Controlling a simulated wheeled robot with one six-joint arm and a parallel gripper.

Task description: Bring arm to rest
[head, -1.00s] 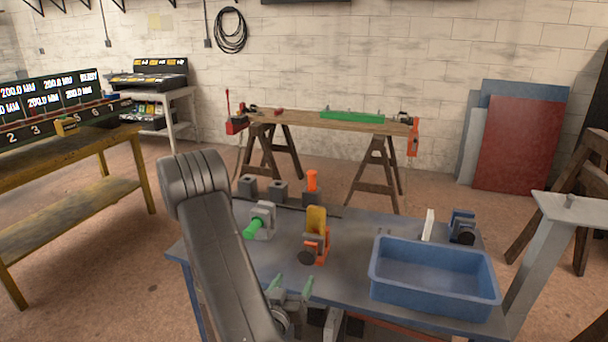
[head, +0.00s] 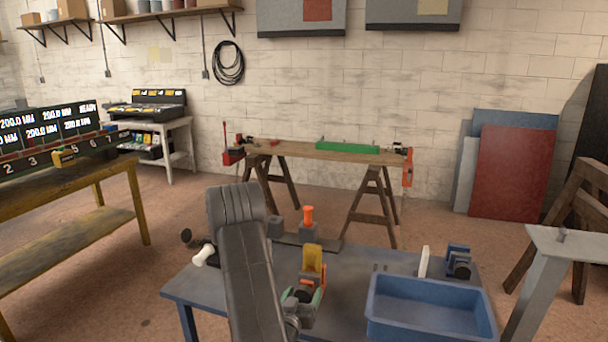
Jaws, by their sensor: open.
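My arm (head: 247,265) is folded in front of the blue-grey table (head: 355,262), its dark links rising at the left of the middle in the head view. My gripper (head: 303,297) shows low beside the arm, its pale green fingertips apart and nothing seen between them. In the picture it overlaps the lower part of an orange and yellow clamp-like tool (head: 313,260); I cannot tell whether they touch. The arm hides part of the table top.
A blue bin (head: 430,305) stands at the table's right, with a blue device (head: 458,262) behind it. Grey blocks, one with an orange peg (head: 308,217), stand at the back edge. A white and dark piece (head: 204,256) lies left of the arm. A wooden bench (head: 290,150) stands beyond.

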